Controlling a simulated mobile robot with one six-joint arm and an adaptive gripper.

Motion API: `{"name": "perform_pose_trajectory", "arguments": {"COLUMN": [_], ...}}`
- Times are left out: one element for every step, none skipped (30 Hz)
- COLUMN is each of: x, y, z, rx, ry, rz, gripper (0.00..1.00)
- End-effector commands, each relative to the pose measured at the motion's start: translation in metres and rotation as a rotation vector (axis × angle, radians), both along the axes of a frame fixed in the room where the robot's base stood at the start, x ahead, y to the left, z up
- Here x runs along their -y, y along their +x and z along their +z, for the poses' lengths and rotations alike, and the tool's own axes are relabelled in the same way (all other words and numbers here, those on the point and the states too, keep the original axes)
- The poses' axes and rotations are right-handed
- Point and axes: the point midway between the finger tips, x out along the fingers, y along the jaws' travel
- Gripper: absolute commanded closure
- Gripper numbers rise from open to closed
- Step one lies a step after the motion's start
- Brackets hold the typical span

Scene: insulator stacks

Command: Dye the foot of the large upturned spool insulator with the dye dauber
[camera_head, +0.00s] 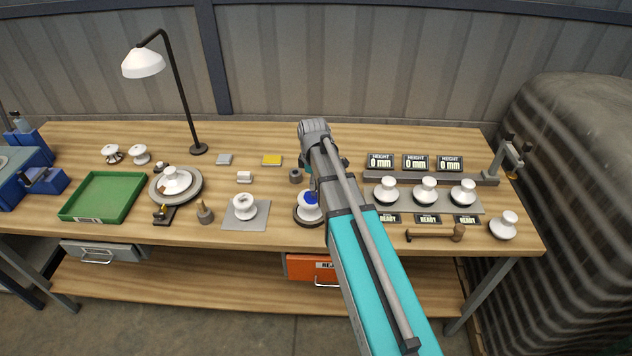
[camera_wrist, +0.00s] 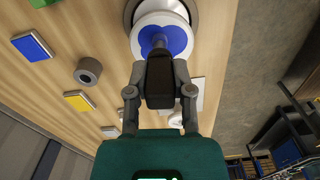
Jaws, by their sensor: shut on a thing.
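The large spool insulator (camera_head: 306,212) stands upturned on a dark round base below my gripper, partly hidden by my arm. Its upward-facing foot (camera_wrist: 178,38) carries a broad blue patch with a white rim around it in the wrist view. My gripper (camera_wrist: 160,72) is shut on the dye dauber (camera_wrist: 158,44), whose grey stem points at the blue patch. Its tip is at or very near the foot; I cannot tell whether it touches. The blue dye pad (camera_wrist: 32,46) lies apart from the spool in the wrist view.
A hollow grey cylinder (camera_head: 296,176) and a yellow pad (camera_head: 272,160) lie behind the spool. Another white insulator (camera_head: 240,207) stands on a grey plate to the left. White insulators (camera_head: 425,189) stand in a row at right. A lamp (camera_head: 198,148) and green tray (camera_head: 103,197) are farther left.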

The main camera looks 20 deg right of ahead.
Motion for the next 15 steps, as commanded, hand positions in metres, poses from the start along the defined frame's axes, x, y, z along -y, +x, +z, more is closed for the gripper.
{"name": "perform_pose_trajectory", "arguments": {"x": [-0.004,-0.006,-0.008,-0.010,-0.012,-0.014,-0.016,-0.017,-0.020,-0.022,-0.023,-0.026,-0.027,-0.028,-0.029], "y": [0.002,0.002,0.003,0.004,0.004,0.005,0.006,0.006,0.007,0.007,0.008,0.008,0.009,0.009,0.009], "z": [0.000,0.000,0.000,0.001,0.001,0.001,0.001,0.001,0.001,0.001,0.001,0.001,0.002,0.002,0.002], "rx": [0.000,0.000,0.000,0.000,0.000,0.000,0.000,0.001,0.001,0.001,0.001,0.001,0.001,0.001,0.001], "ry": [0.001,0.001,0.001,0.001,0.000,0.000,0.000,0.000,0.000,0.000,0.000,0.000,0.000,0.000,0.000], "rz": [0.001,0.001,0.001,0.001,0.001,0.001,0.001,0.001,0.001,0.001,0.001,0.001,0.001,0.001,0.000], "gripper": [1.00,1.00,1.00,1.00,1.00,1.00,1.00,1.00,1.00,1.00,1.00,1.00,1.00,1.00,1.00]}}
